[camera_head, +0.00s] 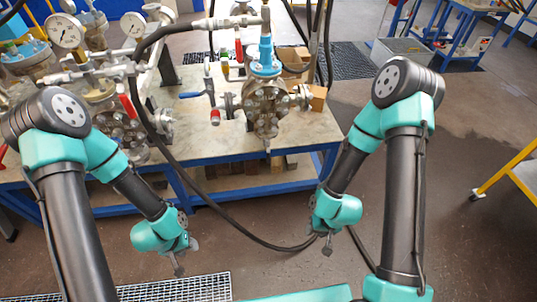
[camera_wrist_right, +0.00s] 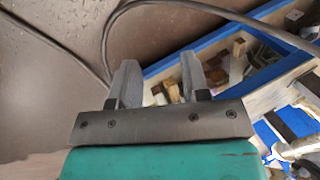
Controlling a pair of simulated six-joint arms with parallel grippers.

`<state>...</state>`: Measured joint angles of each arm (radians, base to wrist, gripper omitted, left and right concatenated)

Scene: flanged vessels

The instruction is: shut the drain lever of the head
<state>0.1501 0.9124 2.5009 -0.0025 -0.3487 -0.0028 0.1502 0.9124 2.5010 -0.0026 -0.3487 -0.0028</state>
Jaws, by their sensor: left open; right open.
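A flanged metal vessel head (camera_head: 266,105) with bolts and a light-blue valve body (camera_head: 265,52) on top stands on the bench. A blue lever (camera_head: 197,94) sticks out to the left beside it. A short red-ended handle (camera_head: 215,117) sits low at its left, and another red handle (camera_head: 239,50) is higher up. I cannot tell which is the drain lever. My left gripper (camera_head: 179,271) is open and hangs low in front of the bench. My right gripper (camera_head: 327,250) is open, low in front of the bench, apart from the head; its spread fingers show empty in the right wrist view (camera_wrist_right: 159,64).
A black hose (camera_head: 190,180) loops from the fittings down across the bench front towards my right gripper. Gauges (camera_head: 67,31) and more vessels crowd the bench's left. Wooden blocks (camera_head: 318,98) lie right of the head. A yellow-framed cart (camera_head: 507,165) stands far right; floor between is clear.

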